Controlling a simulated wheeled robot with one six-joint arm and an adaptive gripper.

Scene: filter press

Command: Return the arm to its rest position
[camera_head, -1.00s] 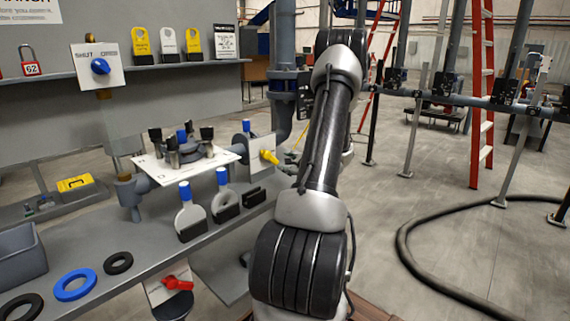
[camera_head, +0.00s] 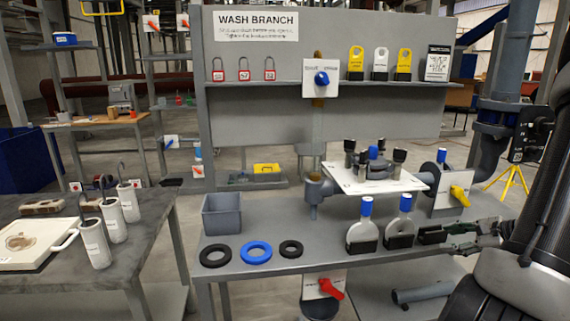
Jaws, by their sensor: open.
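My arm (camera_head: 530,245) fills the right edge of the head view, in dark and grey links. My gripper (camera_head: 458,239) shows at the right end of the grey bench, fingers pointing left. It is open, with nothing seen between its fingers. It appears close to a black holder (camera_head: 431,235) on the bench; I cannot tell whether they touch. Left of it, two blue-topped paddle-shaped plates (camera_head: 362,236) (camera_head: 399,230) stand upright in black holders. Part of my arm is cut off by the frame.
On the bench (camera_head: 330,262) lie a blue ring (camera_head: 256,252), two black rings (camera_head: 215,255) (camera_head: 291,249) and a grey bin (camera_head: 222,214). A pipe assembly with a yellow-handled valve (camera_head: 460,195) stands behind. A red-handled valve (camera_head: 330,289) is below. A dark table (camera_head: 90,250) stands left.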

